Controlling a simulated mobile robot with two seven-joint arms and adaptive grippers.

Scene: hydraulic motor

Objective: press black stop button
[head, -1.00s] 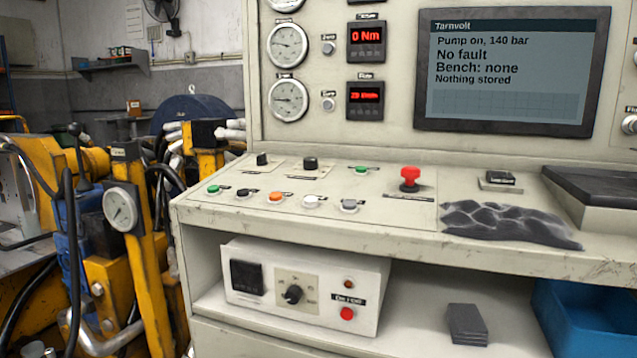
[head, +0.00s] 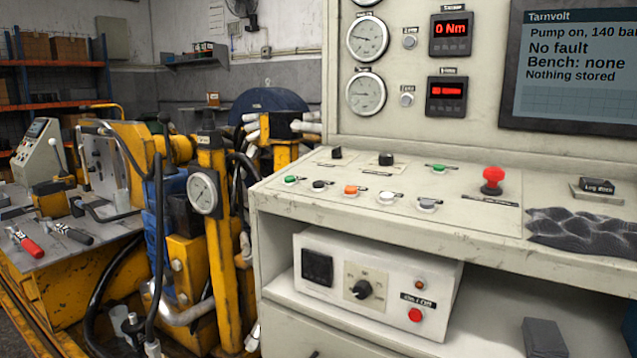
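The black button (head: 318,186) sits on the sloped front panel of the control desk (head: 470,232) in the head view. It is in a row between a green button (head: 290,180) at its left and an orange button (head: 351,190) at its right. A white button (head: 387,198) and a grey button (head: 427,204) follow further right. The labels are too small to read. The screen (head: 575,75) reads "Pump on, 140 bar" and "No fault". Neither of my grippers is in view.
A red mushroom button (head: 492,178) stands up on the desk, right of the row. Two black knobs (head: 386,159) and a second green button (head: 439,168) lie behind the row. The yellow machine (head: 190,255) stands left of the desk. A dark crumpled cloth (head: 580,229) lies at right.

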